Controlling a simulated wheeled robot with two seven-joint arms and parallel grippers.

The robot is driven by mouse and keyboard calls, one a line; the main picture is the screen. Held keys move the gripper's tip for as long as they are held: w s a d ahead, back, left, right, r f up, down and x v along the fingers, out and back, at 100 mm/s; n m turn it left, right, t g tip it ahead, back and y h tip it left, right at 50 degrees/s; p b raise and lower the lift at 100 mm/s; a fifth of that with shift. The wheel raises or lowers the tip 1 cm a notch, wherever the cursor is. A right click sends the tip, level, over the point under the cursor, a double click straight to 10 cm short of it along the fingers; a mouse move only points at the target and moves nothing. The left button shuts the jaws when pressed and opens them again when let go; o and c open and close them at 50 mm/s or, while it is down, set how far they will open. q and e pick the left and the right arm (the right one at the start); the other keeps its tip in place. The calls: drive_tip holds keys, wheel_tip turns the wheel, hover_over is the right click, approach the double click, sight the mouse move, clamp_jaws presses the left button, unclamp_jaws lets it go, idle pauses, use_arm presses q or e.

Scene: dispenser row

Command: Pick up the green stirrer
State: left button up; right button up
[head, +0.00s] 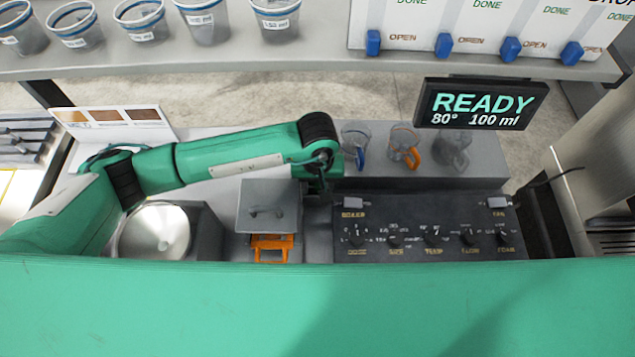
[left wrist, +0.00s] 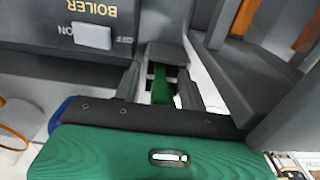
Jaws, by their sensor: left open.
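My left gripper (left wrist: 165,72) is open in the left wrist view, its two grey fingers pointing away beside the dark control panel. A narrow green strip (left wrist: 160,86), apparently the green stirrer, shows between the fingers, and more green shows just right of it. I cannot tell whether either finger touches it. A grey block lies at the fingertips and hides what is beyond. In the head view my left gripper (head: 322,186) points down between the grey lidded box and the control panel, mostly hidden by its own wrist. The stirrer cannot be made out there. My right gripper is not in view.
The control panel (head: 430,228) with knobs and a boiler switch (left wrist: 91,36) is close on one side. The grey lidded box (head: 268,205) with an orange part (head: 271,246) is on the other. Cups (head: 405,148) stand behind the panel. The gap around the gripper is narrow.

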use_arm(q)
clamp_jaws()
drive_tip(key=shift+w+r, duration=0.1)
idle(0.3)
